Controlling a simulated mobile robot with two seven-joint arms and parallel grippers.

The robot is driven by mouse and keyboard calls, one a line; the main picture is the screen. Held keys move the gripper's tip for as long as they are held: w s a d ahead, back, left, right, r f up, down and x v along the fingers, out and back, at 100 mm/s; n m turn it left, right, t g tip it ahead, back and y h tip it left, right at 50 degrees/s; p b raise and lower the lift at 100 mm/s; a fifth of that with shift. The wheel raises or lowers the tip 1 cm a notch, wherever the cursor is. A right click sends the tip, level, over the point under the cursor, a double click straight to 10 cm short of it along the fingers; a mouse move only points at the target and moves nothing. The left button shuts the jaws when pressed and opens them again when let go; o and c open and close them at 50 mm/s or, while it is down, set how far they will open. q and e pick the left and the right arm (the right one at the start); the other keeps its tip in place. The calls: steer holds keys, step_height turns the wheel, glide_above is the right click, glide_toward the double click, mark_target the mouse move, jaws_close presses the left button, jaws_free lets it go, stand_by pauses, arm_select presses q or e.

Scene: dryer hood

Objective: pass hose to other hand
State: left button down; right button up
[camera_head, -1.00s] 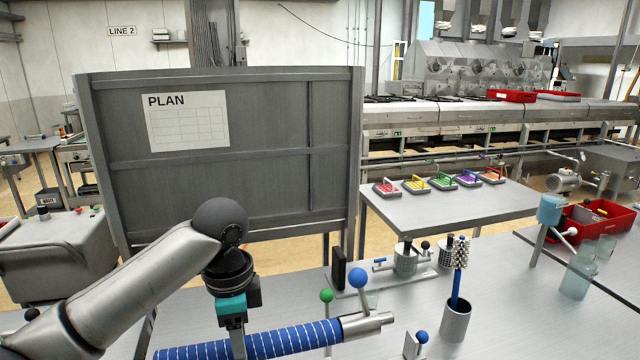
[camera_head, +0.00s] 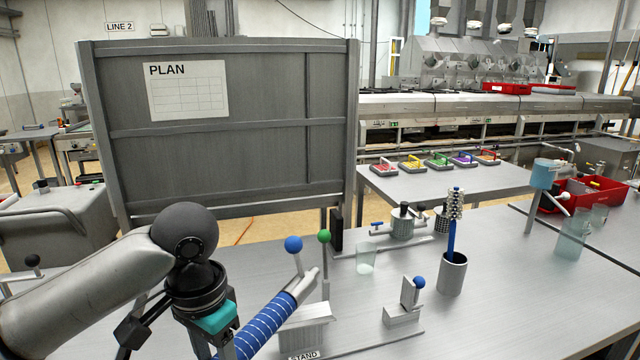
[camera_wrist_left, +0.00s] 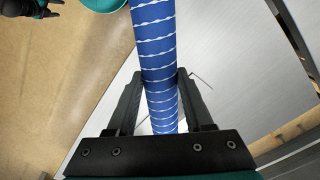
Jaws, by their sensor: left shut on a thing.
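The blue hose (camera_head: 265,325) with white bands is in my left gripper (camera_wrist_left: 158,95), which is shut around it; the hose runs between the fingers in the left wrist view (camera_wrist_left: 156,50). In the head view the hose slopes up to the right to a grey metal nozzle (camera_head: 303,284) with a blue-ball lever (camera_head: 293,244). The nozzle end is above the table, close to a grey block labelled STAND (camera_head: 305,315). The lower hose end is out of the head view.
A green-ball post (camera_head: 324,236) stands behind the nozzle. On the table (camera_head: 500,320) are a clear cup (camera_head: 366,260), a small block with a blue-ball lever (camera_head: 405,312) and a metal cup (camera_head: 452,278) holding a brush. A grey PLAN board (camera_head: 230,150) stands behind. The front right is clear.

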arm_select(q)
steer(key=s+a+f+n+b, duration=0.1)
steer(key=s+f+n+b, duration=0.4)
steer(key=f+n+b, duration=0.1)
steer(key=shift+f+b, duration=0.4)
steer(key=shift+f, duration=0.1)
steer(key=shift+r, duration=0.1)
